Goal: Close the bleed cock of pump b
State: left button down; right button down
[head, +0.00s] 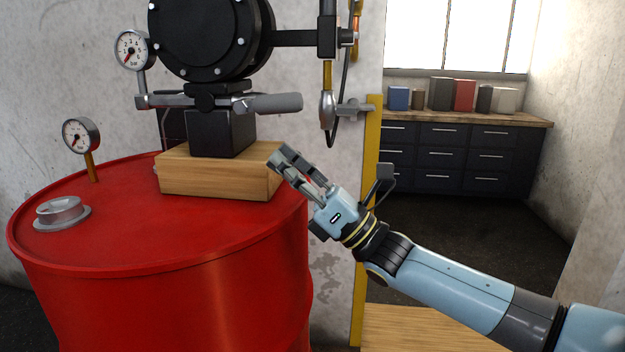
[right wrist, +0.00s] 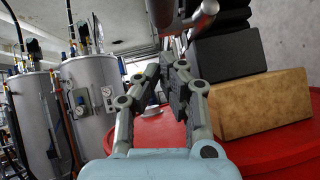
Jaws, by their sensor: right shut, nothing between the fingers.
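A black round pump (head: 210,38) stands on a black block and a wooden block (head: 215,172) on top of a red drum (head: 160,235). A thick grey lever (head: 272,103) points right from a pipe under the pump; its end also shows in the right wrist view (right wrist: 203,15). I cannot tell whether this lever is the bleed cock. No label for pump b is readable. My right gripper (head: 287,160) is shut and empty, beside the wooden block's right end and below the lever. It also shows in the right wrist view (right wrist: 172,72). My left gripper is not in view.
A gauge (head: 132,49) stands left of the pump, another gauge (head: 81,135) and a metal cap (head: 62,211) on the drum. A pipe with a silver fitting (head: 327,108) hangs at the right. Grey tanks (right wrist: 92,95) stand behind. Open floor lies right, before dark cabinets (head: 455,148).

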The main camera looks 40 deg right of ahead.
aim_at(269, 104)
jog(key=r, duration=0.1)
jog(key=r+p, duration=0.1)
jog(key=r, duration=0.1)
jog(key=shift+w+d+r, duration=0.2)
jog(key=shift+w+r, duration=0.15)
